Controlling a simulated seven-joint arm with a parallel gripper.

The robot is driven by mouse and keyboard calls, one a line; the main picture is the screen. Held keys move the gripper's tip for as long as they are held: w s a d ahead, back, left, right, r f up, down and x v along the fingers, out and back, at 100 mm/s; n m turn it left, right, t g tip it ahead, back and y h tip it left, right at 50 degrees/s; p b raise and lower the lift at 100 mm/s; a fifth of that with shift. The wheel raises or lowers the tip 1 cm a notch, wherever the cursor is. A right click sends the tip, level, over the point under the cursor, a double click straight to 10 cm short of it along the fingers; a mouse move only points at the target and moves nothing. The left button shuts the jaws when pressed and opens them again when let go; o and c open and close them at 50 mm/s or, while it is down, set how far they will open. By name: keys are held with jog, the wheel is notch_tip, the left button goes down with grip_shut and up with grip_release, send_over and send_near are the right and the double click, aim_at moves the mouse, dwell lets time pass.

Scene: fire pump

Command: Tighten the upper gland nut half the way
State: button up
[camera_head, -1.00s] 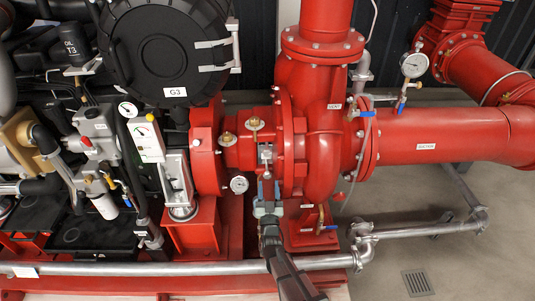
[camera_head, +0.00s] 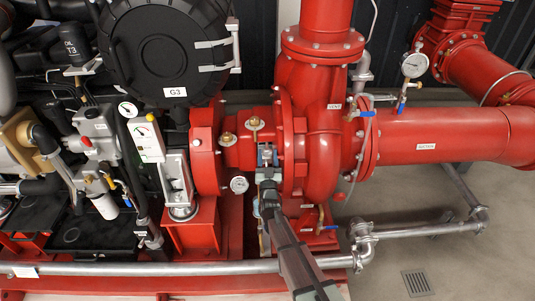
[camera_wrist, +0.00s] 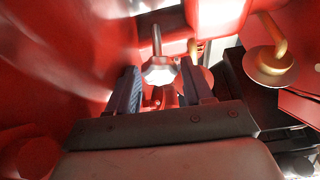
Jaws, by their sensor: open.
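The nut (camera_wrist: 159,75) is a shiny silver hex head on a thin rod, in the upper middle of the wrist view. I take it to be the upper gland nut. My gripper (camera_head: 267,155) is open at the pump's red shaft housing in the head view. In the wrist view, its two dark blue fingers stand left and right of the nut, with gaps visible on both sides. I cannot tell how deep the nut sits between the fingertips. In the head view my gripper and arm largely cover the nut.
The red pump casing (camera_head: 322,150) stands close on the right, and a red bearing housing (camera_head: 205,150) on the left. A brass fitting (camera_wrist: 271,66) is at the right in the wrist view. A pipe (camera_head: 200,268) runs in front.

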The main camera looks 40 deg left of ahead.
jog(key=shift+w+a+r, duration=0.3)
jog(key=shift+w+a, duration=0.15)
jog(key=c, duration=0.8)
